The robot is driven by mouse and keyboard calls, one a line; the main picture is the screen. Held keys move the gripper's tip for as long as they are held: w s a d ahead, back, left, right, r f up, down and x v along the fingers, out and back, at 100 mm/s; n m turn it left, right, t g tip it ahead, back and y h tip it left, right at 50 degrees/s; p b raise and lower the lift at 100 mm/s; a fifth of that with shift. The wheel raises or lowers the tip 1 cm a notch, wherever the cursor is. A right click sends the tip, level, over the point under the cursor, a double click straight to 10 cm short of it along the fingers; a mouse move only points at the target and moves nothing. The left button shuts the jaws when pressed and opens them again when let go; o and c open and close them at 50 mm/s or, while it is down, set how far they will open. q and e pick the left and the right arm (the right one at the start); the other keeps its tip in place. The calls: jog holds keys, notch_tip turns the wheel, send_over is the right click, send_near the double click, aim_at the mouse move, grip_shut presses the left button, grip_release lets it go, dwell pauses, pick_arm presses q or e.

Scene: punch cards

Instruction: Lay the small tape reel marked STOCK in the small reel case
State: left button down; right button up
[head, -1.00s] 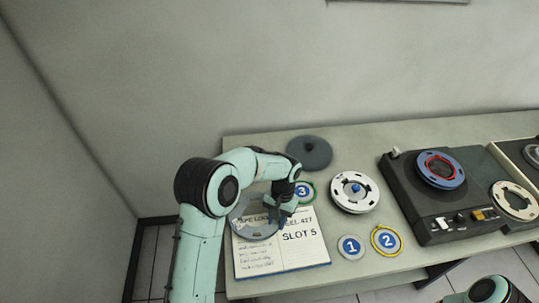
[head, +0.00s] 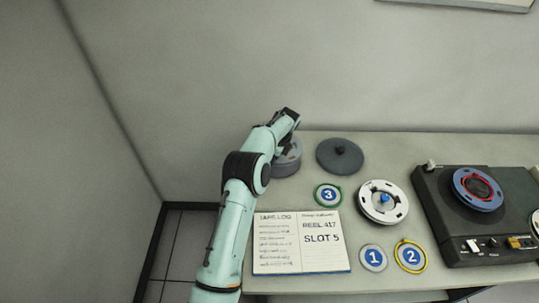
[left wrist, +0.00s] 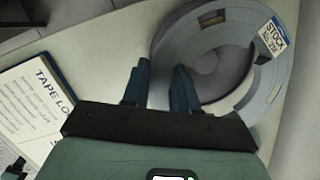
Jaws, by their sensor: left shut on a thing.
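The small tape reel (left wrist: 180,42), a grey ring with a white STOCK label, shows large in the left wrist view. My left gripper (left wrist: 162,72) is shut on its rim, with one finger outside the ring and one inside. In the head view my left gripper (head: 290,118) is at the table's back left. A round grey thing (head: 285,169), apparently the small reel case, stands just below it, partly covered by my arm. I cannot tell whether the reel touches the case.
A dark round lid (head: 340,157) lies right of the case. An open tape log (head: 300,257), a white reel (head: 384,203), numbered discs (head: 328,195) and a tape deck (head: 445,225) occupy the table. The wall is close behind.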

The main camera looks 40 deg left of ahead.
pick_arm(q)
jog(key=shift+a+m, duration=0.4)
jog(key=shift+a, duration=0.45)
jog(key=shift+f, duration=2.4)
jog(key=shift+f, duration=0.8)
jog(key=c, duration=0.8)
grip_release()
jog(key=shift+f, duration=0.1)
jog(key=c, duration=0.3)
jog(key=shift+r, duration=4.5)
jog(key=shift+c, duration=0.2)
jog(key=shift+d+f, duration=0.1)
